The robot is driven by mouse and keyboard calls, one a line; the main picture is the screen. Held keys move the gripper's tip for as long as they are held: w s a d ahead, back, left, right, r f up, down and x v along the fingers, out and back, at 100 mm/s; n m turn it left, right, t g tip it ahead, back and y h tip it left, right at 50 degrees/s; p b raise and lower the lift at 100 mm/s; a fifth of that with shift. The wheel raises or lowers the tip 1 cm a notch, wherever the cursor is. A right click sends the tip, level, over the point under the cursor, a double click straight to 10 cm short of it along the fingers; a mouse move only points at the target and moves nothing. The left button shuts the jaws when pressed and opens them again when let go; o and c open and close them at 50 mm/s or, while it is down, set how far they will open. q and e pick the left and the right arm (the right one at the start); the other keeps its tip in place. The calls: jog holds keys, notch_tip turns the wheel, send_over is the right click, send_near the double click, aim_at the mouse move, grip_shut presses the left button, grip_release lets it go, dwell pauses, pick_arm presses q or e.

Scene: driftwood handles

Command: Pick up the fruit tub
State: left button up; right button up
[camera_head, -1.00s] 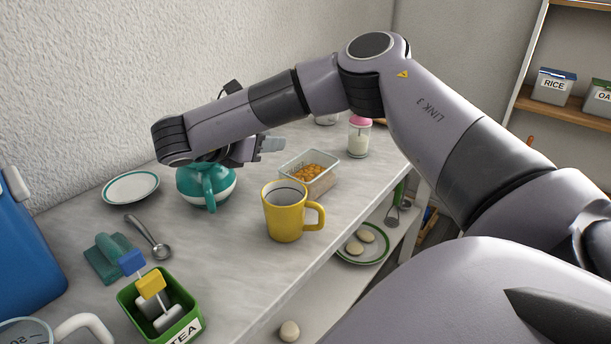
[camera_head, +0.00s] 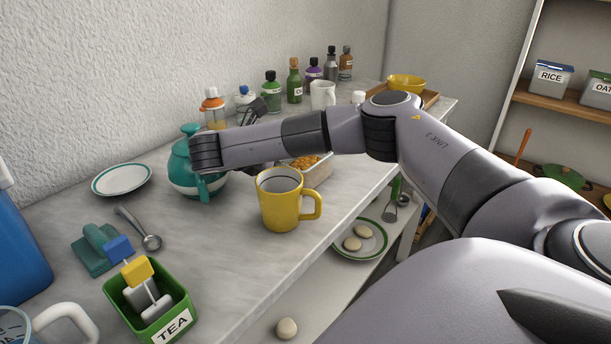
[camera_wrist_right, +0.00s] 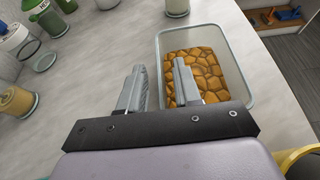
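The fruit tub is a clear, open rectangular container with orange fruit pieces inside. In the head view the fruit tub (camera_head: 320,172) stands on the counter behind the yellow mug (camera_head: 280,205), partly hidden by my right arm. In the right wrist view the tub (camera_wrist_right: 240,75) is at upper right. My right gripper (camera_wrist_right: 159,66) is open, its fingers apart. In the head view my arm hides the fingers. My left gripper is not in view.
A teal and white teapot (camera_head: 184,172) stands left of the tub by my right wrist. Several bottles (camera_head: 294,85) line the wall behind. A white mug (camera_head: 322,95) and yellow bowl (camera_head: 406,83) stand farther back. The green tea box (camera_head: 175,325) is in front. The counter's right edge is close to the tub.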

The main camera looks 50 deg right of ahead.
jog(key=shift+d+f, duration=0.25)
jog(key=shift+d, duration=0.25)
grip_shut()
jog(key=shift+r, duration=0.1)
jog(key=shift+w+r, duration=0.1)
jog(key=shift+r, duration=0.05)
jog(key=shift+r, duration=0.9)
notch_tip(320, 180, up, 18)
jog(key=p, duration=0.2)
